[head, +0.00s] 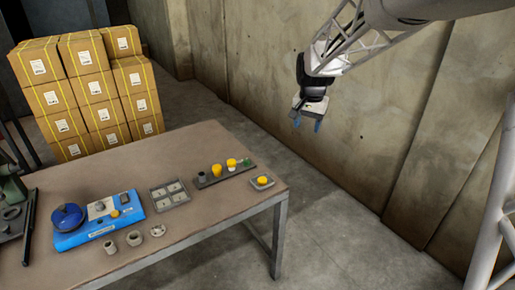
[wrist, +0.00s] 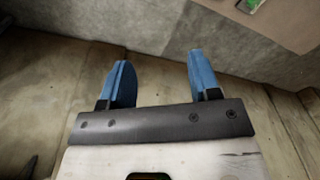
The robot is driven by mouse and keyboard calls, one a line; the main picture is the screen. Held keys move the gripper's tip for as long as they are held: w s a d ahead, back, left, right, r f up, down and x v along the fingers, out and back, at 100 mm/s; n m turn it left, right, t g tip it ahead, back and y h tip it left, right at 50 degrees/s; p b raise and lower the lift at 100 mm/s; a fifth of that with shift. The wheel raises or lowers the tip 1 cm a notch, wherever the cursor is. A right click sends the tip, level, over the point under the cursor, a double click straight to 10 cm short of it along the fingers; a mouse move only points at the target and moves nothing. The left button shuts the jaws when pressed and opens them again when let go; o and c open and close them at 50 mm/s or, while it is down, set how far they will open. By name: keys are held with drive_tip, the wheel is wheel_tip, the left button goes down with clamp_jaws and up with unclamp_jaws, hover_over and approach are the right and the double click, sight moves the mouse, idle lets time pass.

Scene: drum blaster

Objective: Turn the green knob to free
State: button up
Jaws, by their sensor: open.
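My gripper (head: 307,123) hangs in the air to the right of the table, near the concrete wall, with its blue fingers pointing down. In the wrist view my gripper (wrist: 158,62) has its two blue fingers spread with nothing between them. A small green part (head: 248,162) shows at the right end of a dark strip on the table. A green patch (wrist: 252,5) shows at the top edge of the wrist view, cut off by the frame. I cannot tell for sure which is the green knob or how it is turned.
The brown table (head: 220,218) bears a blue box (head: 98,233) with a round blue part, a tray with square compartments (head: 169,195), several yellow-topped pieces and small grey rings. Stacked cartons (head: 90,90) stand behind. Floor and air between gripper and table are clear.

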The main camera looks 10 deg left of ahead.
drive_tip(key=w+a+f+m, duration=0.1)
drive_tip(key=w+a+f, duration=0.9)
drive_tip(key=w+a, duration=0.2)
drive_tip(key=g, duration=0.1)
hover_over(246, 160)
drive_tip(key=shift+m, duration=0.4)
wheel_tip(246, 160, down, 14)
drive_tip(key=shift+w+d+r, duration=0.1)
drive_tip(key=shift+f, duration=0.2)
drive_tip(key=shift+f, duration=3.9)
drive_tip(key=c, duration=0.9)
